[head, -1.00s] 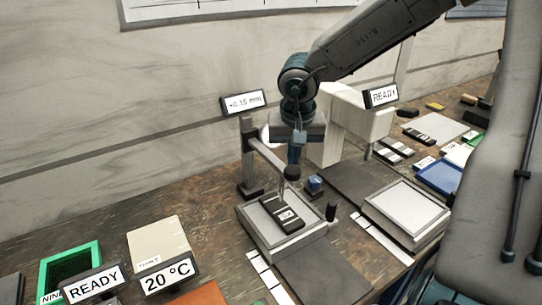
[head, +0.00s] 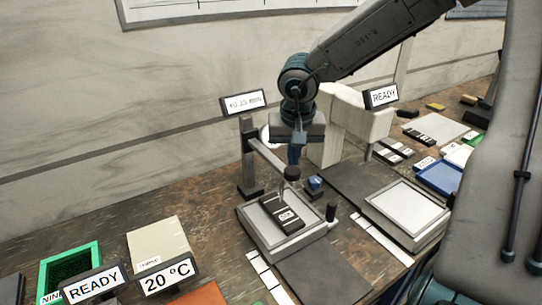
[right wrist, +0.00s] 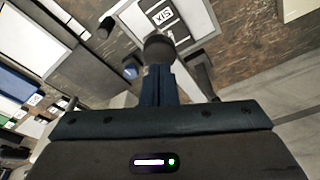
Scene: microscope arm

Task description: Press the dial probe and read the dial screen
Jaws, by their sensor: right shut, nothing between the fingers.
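The dial stand (head: 248,165) stands on the bench with an arm reaching out over a grey platform (head: 262,222). Its screen (head: 243,102) reads about +0.15 mm. A dark block (head: 282,214) with a white label lies on the platform. The probe's dark round knob (head: 291,173) is above the block; it also shows in the right wrist view (right wrist: 158,47). My right gripper (head: 294,160) is shut and points down, its tips at the knob, apparently touching it. It also shows in the right wrist view (right wrist: 160,75). My left gripper is not in view.
A white machine (head: 345,125) with a READY screen (head: 381,96) stands behind. A second platform (head: 406,212) is to the right. A green tray (head: 92,252), a beige box (head: 160,245) and a 20 °C screen (head: 167,276) are at the left front.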

